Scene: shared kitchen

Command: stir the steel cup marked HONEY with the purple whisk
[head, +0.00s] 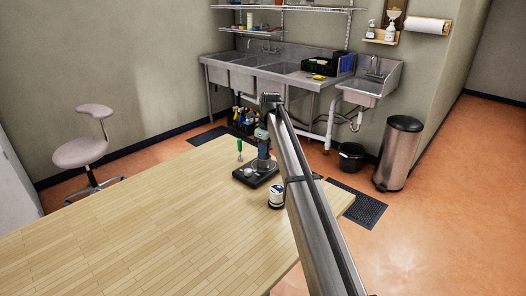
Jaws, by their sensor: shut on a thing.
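My gripper (263,162) is small and far off in the head view. It points down over a dark tray (268,180) on the wooden table, below the blue-grey end of my arm. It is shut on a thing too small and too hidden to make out. A small pale round thing (248,172) is on the tray, left of my gripper; I cannot tell whether it is a cup. No HONEY marking can be read. No purple whisk can be made out. A green-handled thing (239,147) stands upright just behind and left of the tray.
A white jar with a dark band (277,198) stands in front of the tray, close to my arm. The wooden table (140,235) is bare to the left and front. Steel sinks (265,72), a stool (80,152) and a steel bin (398,155) stand beyond it.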

